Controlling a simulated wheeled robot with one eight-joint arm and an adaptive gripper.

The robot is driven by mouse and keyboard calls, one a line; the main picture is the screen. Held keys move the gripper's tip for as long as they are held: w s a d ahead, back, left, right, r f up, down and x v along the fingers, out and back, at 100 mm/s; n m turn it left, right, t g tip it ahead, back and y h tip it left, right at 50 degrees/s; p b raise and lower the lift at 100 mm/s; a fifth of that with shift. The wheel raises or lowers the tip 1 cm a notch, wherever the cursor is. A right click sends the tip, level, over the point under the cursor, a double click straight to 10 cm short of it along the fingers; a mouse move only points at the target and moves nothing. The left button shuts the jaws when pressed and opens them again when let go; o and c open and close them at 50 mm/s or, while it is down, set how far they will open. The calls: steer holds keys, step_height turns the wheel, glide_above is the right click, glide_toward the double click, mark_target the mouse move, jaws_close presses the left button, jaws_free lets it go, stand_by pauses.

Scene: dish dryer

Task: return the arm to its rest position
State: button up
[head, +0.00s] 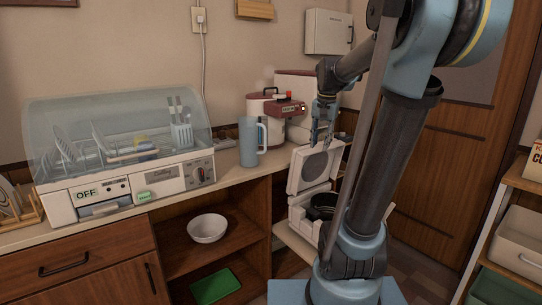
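My gripper (323,134) hangs at the end of my arm in the head view, fingers pointing down, over the counter's right end near the red and white appliance. Its fingers look apart with nothing visible between them, though they are small in the picture. My arm rises from its base at the lower right and bends over to the gripper. The dish dryer (130,190) stands on the left of the counter under a clear curved cover, with plates and a utensil holder (181,134) inside.
A blue mug (249,142) stands on the counter left of the gripper. An open white appliance (309,172) sits below the gripper. A bowl (207,228) and a green tray (215,286) are on the shelves below. A wooden shelf (525,182) stands at right.

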steer(key=s+f+n, duration=0.6)
steer(key=s+f, duration=1.3)
steer(key=s, duration=0.4)
steer(key=shift+s+d+t, duration=0.2)
steer(key=shift+d+t, duration=0.1)
steer(key=shift+f, duration=0.1)
steer(key=shift+w+f, duration=0.2)
steer(key=shift+w, duration=0.25)
